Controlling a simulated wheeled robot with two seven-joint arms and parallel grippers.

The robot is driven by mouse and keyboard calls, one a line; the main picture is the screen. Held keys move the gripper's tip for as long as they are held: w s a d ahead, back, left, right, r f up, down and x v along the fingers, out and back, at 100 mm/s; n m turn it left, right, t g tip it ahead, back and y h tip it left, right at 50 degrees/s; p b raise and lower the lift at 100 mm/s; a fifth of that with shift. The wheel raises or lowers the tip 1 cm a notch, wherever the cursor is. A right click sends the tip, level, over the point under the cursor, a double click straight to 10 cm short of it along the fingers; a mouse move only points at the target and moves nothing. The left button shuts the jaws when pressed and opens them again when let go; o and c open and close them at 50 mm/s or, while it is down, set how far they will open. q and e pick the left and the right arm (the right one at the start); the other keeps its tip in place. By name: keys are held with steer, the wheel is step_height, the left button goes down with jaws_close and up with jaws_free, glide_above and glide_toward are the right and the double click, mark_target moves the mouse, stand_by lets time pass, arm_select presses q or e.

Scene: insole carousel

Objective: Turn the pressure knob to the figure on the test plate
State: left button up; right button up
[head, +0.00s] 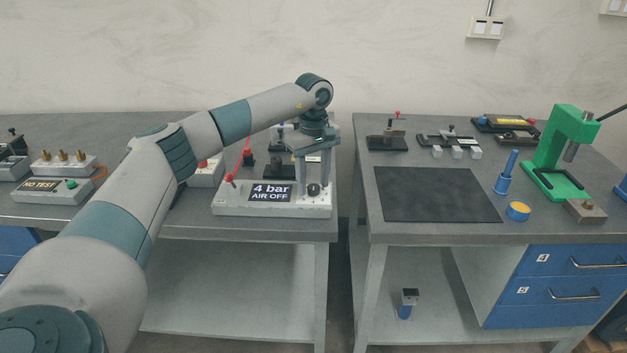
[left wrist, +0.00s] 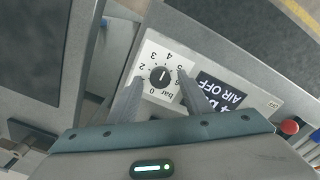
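The pressure knob (left wrist: 161,77) is small, round and black, on a white dial with figures and "bar" on it. A white mark shows on the knob; which figure it points at is too small to tell surely. In the head view the knob (head: 314,189) is at the right end of a pale grey unit (head: 240,209). A dark plate (head: 270,192) on that unit reads "4 bar AIR OFF". My left gripper (head: 313,182) points down over the knob. In the left wrist view its fingers (left wrist: 158,98) are apart, one on each side of the knob; contact cannot be told. My right gripper is out of view.
A red-topped lever (head: 229,178) stands left of the plate. Fixtures (head: 280,165) are close behind the unit. A "NO TEST" box (head: 45,190) is further left. A gap separates this bench from the right bench, which has a dark mat (head: 435,194) and green press (head: 560,150).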

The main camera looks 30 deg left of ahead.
mark_target(313, 186)
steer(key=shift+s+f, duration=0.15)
arm_select(q)
steer(key=shift+r, duration=0.55)
step_height(313, 186, up, 16)
steer(key=b, duration=0.2)
steer(key=shift+r, duration=0.15)
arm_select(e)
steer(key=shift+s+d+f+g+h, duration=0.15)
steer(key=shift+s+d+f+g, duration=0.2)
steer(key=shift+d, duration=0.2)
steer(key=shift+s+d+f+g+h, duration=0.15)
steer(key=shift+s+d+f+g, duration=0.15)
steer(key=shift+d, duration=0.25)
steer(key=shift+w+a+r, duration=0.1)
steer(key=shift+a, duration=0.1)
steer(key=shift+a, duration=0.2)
